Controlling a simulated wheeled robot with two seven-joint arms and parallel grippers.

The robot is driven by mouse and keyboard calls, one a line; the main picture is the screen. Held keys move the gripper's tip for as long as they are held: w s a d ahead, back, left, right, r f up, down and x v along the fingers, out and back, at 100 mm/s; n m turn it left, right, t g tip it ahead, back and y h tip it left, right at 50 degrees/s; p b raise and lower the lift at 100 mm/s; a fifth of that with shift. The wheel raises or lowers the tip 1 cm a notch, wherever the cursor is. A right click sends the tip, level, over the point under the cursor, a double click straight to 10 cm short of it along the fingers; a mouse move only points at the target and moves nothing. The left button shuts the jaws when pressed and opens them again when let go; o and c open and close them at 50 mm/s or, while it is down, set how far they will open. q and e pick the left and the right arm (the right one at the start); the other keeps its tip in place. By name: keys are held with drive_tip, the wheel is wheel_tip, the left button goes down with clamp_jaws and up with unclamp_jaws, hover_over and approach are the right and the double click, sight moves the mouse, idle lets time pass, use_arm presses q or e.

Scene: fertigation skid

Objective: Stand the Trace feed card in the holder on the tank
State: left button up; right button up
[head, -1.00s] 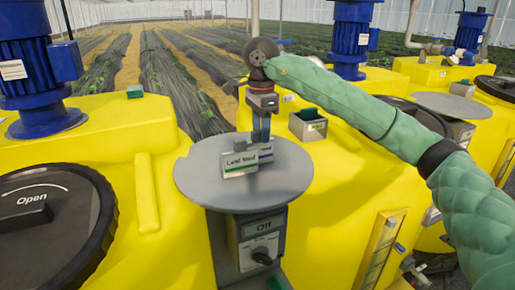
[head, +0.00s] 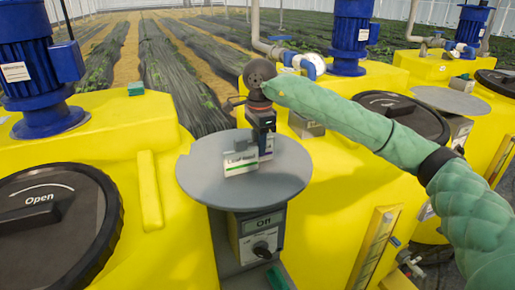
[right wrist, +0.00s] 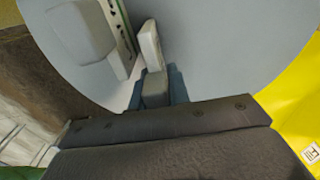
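A white card with a green stripe (head: 240,163), lettered something like "Leaf feed", stands on the round grey table (head: 205,175). Close behind it, to the right, stands a second card with a purple stripe (head: 267,146); its lettering cannot be read. My right gripper (head: 262,140) points down over this second card, its fingertips mostly hidden in the head view. In the right wrist view the blue-grey fingers (right wrist: 157,90) flank the second card's grey block and look closed on it, with its pale part (right wrist: 150,45) beyond. My left gripper is not in view. I cannot make out the holder for certain.
The green-striped card's grey block (right wrist: 80,32) stands close beside my right fingers. A control box (head: 255,235) sits below the table. Yellow tanks (head: 150,240) stand around, with a black lid (head: 55,235), a blue motor (head: 35,65) and a small green block (head: 135,89).

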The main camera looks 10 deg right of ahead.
clamp_jaws()
drive_tip(key=shift+r, duration=0.1)
